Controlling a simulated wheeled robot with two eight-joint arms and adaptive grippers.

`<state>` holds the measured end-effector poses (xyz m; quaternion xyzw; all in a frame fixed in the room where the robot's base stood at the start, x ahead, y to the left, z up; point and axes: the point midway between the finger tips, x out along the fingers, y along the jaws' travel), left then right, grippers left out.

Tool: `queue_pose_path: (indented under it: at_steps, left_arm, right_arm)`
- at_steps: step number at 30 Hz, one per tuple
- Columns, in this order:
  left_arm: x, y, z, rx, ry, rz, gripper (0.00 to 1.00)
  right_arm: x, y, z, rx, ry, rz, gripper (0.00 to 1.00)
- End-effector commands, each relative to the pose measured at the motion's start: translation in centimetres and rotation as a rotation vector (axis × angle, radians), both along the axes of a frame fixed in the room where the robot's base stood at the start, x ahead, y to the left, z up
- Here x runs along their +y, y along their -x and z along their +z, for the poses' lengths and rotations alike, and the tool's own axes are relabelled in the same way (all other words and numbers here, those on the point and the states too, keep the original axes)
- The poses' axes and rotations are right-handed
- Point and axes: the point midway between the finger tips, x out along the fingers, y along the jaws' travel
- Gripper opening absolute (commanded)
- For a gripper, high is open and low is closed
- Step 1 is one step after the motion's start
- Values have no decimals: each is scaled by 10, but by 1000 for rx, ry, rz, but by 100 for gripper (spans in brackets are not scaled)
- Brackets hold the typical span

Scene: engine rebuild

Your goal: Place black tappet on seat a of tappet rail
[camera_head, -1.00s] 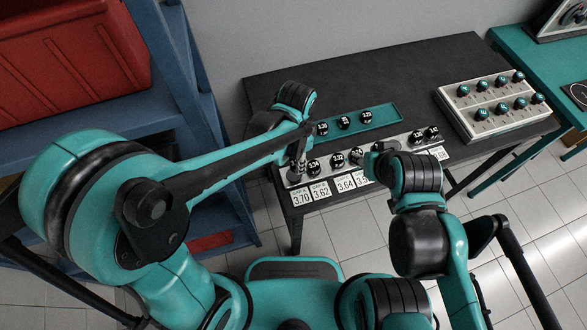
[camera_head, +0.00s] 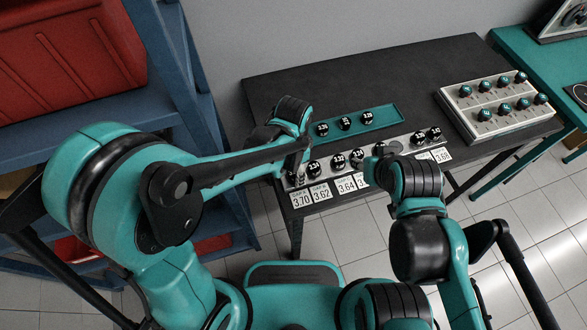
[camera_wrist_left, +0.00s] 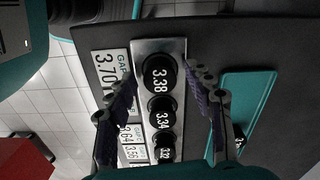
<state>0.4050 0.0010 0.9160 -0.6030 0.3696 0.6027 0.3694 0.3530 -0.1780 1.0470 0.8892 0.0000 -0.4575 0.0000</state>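The tappet rail (camera_head: 402,143) is a pale metal strip along the table's front edge, with black round tappets in a row. In the left wrist view a black tappet marked 3.38 (camera_wrist_left: 158,73) sits upright at the rail's end, beside the GAP A 3.70 label (camera_wrist_left: 108,78). Tappets marked 3.34 (camera_wrist_left: 161,112) and 3.32 (camera_wrist_left: 164,147) follow along the rail. My left gripper (camera_wrist_left: 163,84) is open over this end, its fingers apart on either side of the 3.38 tappet. My right gripper (camera_head: 374,158) is over the rail's middle, its fingers mostly hidden.
A teal tray (camera_head: 392,110) with three black tappets lies behind the rail. A white block (camera_head: 468,117) with several dark knobs stands at the table's right. A blue shelf with a red bin (camera_head: 65,55) is at the left. The black table's back (camera_head: 290,92) is clear.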

Motion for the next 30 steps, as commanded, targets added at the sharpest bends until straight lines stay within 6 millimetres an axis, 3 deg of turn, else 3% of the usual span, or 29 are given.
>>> queue_pose_path:
  at_steps: [8, 11, 21, 30]
  left_arm:
    - [0, 0, 4, 0, 0, 0, 52]
    - [0, 0, 18, 0, 0, 0, 52]
    - [0, 0, 93, 0, 0, 0, 52]
    - [0, 0, 123, 0, 0, 0, 52]
  right_arm:
    - [0, 0, 4, 0, 0, 0, 40]
    - [0, 0, 9, 0, 0, 0, 40]
    - [0, 0, 35, 0, 0, 0, 40]
    - [0, 0, 43, 0, 0, 0, 40]
